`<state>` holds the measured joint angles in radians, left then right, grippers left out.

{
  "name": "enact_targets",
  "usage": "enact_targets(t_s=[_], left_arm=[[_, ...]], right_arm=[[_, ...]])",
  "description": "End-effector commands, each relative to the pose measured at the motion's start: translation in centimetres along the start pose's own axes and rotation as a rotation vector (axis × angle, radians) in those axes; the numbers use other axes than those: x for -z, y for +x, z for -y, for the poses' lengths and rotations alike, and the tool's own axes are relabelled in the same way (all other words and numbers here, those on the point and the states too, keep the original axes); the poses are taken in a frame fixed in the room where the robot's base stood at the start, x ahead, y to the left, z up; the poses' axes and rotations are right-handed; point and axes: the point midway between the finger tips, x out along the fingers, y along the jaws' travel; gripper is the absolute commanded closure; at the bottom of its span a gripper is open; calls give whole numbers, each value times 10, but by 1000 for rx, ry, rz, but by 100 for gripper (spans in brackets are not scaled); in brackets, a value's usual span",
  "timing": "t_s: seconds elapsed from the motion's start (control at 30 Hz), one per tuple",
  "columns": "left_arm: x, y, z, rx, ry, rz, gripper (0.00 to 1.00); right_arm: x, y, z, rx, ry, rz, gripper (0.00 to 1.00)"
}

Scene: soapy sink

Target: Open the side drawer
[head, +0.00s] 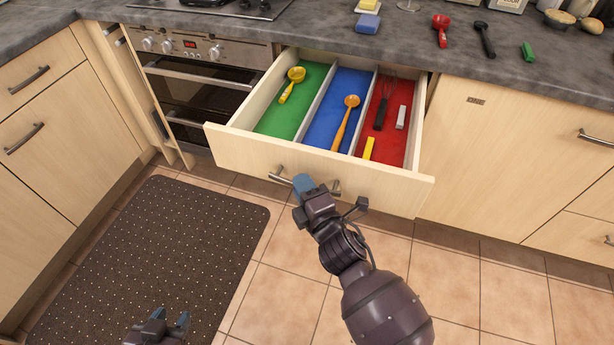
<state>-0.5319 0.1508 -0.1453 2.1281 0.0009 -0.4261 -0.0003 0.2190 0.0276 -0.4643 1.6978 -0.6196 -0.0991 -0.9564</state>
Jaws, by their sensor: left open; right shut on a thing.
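The drawer (236,152) under the countertop stands well out of the cabinet, its inside in plain view. It has green, blue and red compartments. My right gripper (303,184) is shut on the bar handle (279,176) on the drawer front; its fingers hide the middle of the bar. My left gripper (170,317) is open and empty, low over the dark mat at the bottom edge, far from the drawer.
The drawer holds a yellow ladle (291,84), an orange ladle (346,122), a whisk (384,100), a yellow block (369,148) and a grey-white block (401,117). An oven (200,90) stands left. The dotted mat (150,250) and tiled floor (480,300) are clear.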

Motion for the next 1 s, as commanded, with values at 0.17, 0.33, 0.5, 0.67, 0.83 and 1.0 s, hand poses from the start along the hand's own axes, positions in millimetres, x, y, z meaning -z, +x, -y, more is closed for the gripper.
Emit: enact_targets(t_s=[0.17, 0.33, 0.5, 0.67, 0.83, 1.0], left_arm=[[-2, -3, 0, 2, -3, 5, 57], [-6, -3, 0, 2, -3, 15, 57], [-6, -3, 0, 2, -3, 14, 57], [-2, -2, 0, 1, -1, 6, 57], [4, -1, 1, -1, 5, -5, 57], [6, 0, 2, -2, 9, -11, 57]], right_arm=[[9, -8, -1, -2, 0, 0, 100], [11, -11, 0, -1, 0, -1, 100], [11, -11, 0, -1, 0, -1, 100], [11, -11, 0, -1, 0, -1, 82], [11, -10, 0, -1, 0, -1, 57], [11, -10, 0, -1, 0, 0, 57]])
